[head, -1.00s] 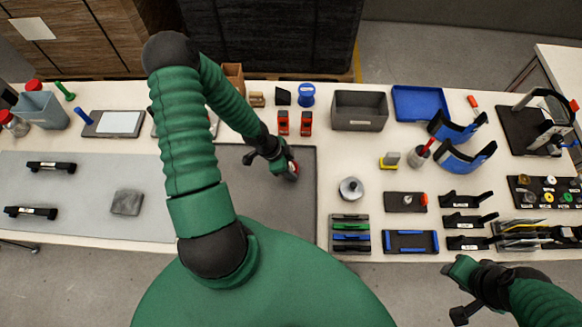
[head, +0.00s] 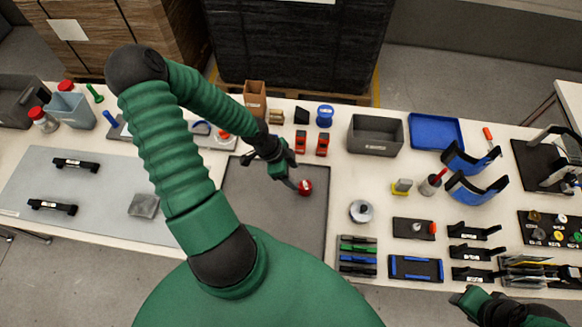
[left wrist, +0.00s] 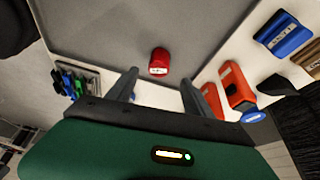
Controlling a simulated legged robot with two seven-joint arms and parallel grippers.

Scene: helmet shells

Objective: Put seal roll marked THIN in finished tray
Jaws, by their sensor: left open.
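A small red roll (head: 305,187) with a pale, unreadable label stands on a flat dark grey tray or mat (head: 245,215), near its right edge. It also shows in the left wrist view (left wrist: 159,62), just beyond the fingertips. My left gripper (head: 284,172) is open and empty, up and left of the red roll and apart from it. In the left wrist view its two fingers (left wrist: 160,88) are spread wide. I cannot read THIN or a finished-tray label anywhere. My right gripper (head: 468,302) is partly cut off at the bottom right.
Red blocks (head: 311,145) and a blue spool (head: 325,115) stand behind the mat. A grey bin (head: 375,120) and a blue tray (head: 436,117) lie to the right. A slotted rack (head: 357,256) and a round metal part (head: 361,211) sit right of the mat.

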